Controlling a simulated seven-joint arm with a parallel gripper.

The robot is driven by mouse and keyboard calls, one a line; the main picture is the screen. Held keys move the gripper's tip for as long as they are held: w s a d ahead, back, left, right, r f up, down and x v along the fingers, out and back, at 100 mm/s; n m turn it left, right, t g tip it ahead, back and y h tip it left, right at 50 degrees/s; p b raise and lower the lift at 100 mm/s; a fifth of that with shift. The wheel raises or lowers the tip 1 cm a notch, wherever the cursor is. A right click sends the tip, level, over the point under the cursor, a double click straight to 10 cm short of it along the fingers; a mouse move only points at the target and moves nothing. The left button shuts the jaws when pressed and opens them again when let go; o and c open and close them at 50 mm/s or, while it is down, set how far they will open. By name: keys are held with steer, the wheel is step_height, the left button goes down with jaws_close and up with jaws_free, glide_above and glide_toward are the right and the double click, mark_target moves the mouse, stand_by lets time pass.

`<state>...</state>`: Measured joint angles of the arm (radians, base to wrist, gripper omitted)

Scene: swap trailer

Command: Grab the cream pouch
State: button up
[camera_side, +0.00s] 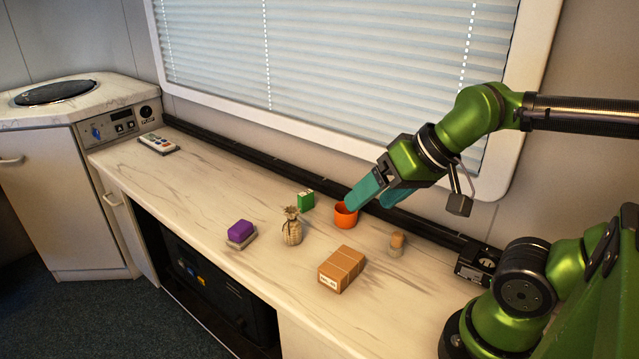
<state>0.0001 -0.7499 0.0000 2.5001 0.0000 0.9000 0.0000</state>
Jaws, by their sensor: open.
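The cream pouch (291,231) stands upright on the marble-patterned counter, its neck gathered at the top. It is left of and a little nearer than the orange cup. My gripper (372,193) is open, with teal fingers pointing down and left. It is above and to the right of the pouch, beside the orange cup (345,216). One fingertip overlaps the cup's rim in this view; I cannot tell whether they touch. No thing shows between the fingers.
The counter (205,185) between is clear. A window stands behind.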

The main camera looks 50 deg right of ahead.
steer(key=n+g+h, duration=0.2)
steer(key=n+g, duration=0.5)
steer(key=n, duration=0.6)
glide_above(292, 211)
step_height(292, 211, down, 7)
step_height(292, 211, down, 10)
steer(key=shift+w+d+f, duration=0.1)
steer(key=shift+f, duration=1.5)
steer(key=shift+w+d+f, duration=0.1)
steer(key=shift+f, duration=1.45)
